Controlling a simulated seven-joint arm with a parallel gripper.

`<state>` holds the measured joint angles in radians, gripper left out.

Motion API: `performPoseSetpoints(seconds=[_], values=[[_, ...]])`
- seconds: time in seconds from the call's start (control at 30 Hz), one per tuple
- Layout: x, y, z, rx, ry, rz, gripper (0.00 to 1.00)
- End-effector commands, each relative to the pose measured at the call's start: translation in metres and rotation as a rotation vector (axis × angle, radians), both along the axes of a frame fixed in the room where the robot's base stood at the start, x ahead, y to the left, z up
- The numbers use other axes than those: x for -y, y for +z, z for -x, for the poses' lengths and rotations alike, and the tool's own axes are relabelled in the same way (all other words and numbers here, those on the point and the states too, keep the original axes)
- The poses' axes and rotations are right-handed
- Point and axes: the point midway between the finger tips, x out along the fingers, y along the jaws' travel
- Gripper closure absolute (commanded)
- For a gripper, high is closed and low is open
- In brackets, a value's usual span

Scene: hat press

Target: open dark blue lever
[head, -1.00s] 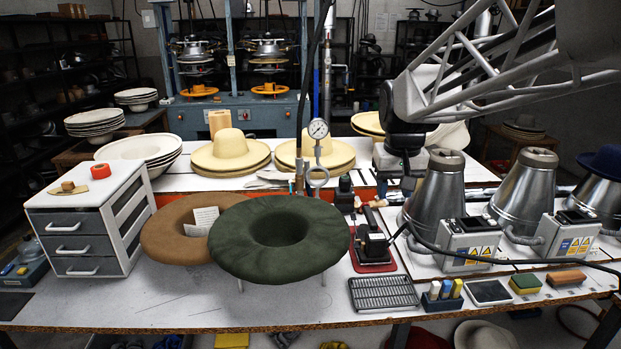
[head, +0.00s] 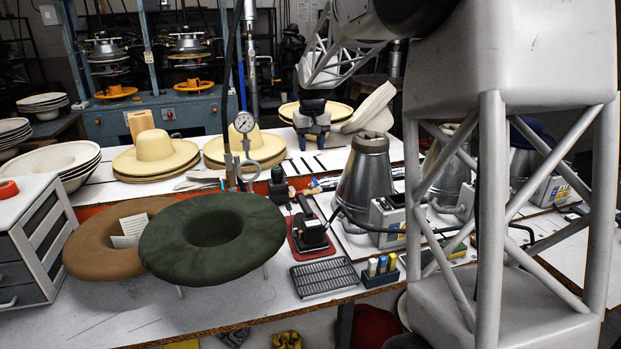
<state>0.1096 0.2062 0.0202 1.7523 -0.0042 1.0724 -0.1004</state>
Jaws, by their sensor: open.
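My gripper (head: 312,145) is at the back middle of the head view. It hangs fingers down above the white table, with a gap between its fingers and nothing seen in it. It is left of the nearest metal cone (head: 365,175) and right of the pressure gauge (head: 244,122). I cannot clearly make out a dark blue lever in this view. It may be too small, or hidden by my arm, which covers much of the right side.
Stacks of cream hats (head: 156,153) stand left of my gripper. A green felt hat (head: 250,225) and a brown one (head: 92,250) are in front. A black tool on a red base (head: 309,232), a metal grid (head: 323,278) and a control box (head: 388,222) stand nearer the front.

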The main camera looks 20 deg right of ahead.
Motion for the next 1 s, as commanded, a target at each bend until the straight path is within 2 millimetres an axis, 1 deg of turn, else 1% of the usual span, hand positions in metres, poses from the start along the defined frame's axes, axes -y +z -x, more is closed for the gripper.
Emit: performPoseSetpoints(seconds=[0.03, 0.1, 0.23, 0.47, 0.77, 1.0], values=[[0.004, -0.006, -0.013, -0.006, 0.000, 0.000, 0.55], [0.008, -0.012, -0.029, -0.010, 0.000, -0.001, 0.55], [0.017, -0.024, -0.059, -0.018, 0.000, -0.002, 0.55], [0.034, -0.051, -0.110, -0.033, 0.001, -0.003, 0.55], [0.056, -0.093, -0.171, -0.054, 0.004, -0.006, 0.55], [0.076, -0.132, -0.217, -0.071, 0.004, -0.009, 0.55]])
